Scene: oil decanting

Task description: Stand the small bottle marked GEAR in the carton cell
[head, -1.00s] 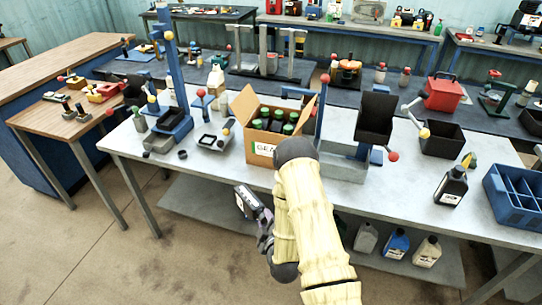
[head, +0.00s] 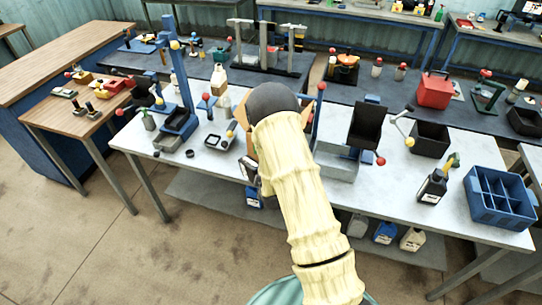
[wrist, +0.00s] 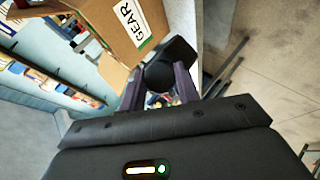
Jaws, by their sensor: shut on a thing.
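The carton, brown with open flaps and marked GEAR, stands on the pale bench. In the head view my arm covers most of it and a flap (head: 307,112) shows. In the wrist view its labelled side (wrist: 112,42) is close, up and left of my fingers. My gripper (wrist: 158,90) is shut on a small dark bottle (wrist: 158,75) with a rounded black end towards me. The bottle is outside the carton, beside its labelled side. Its label does not show, and its tilt is hard to tell.
A grey bin with a black hopper (head: 364,126) stands right of the carton. Further right are a black bottle (head: 433,187) and a blue divided crate (head: 500,197). A blue stand (head: 180,118) and small trays are left. Several jugs sit on the shelf below.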

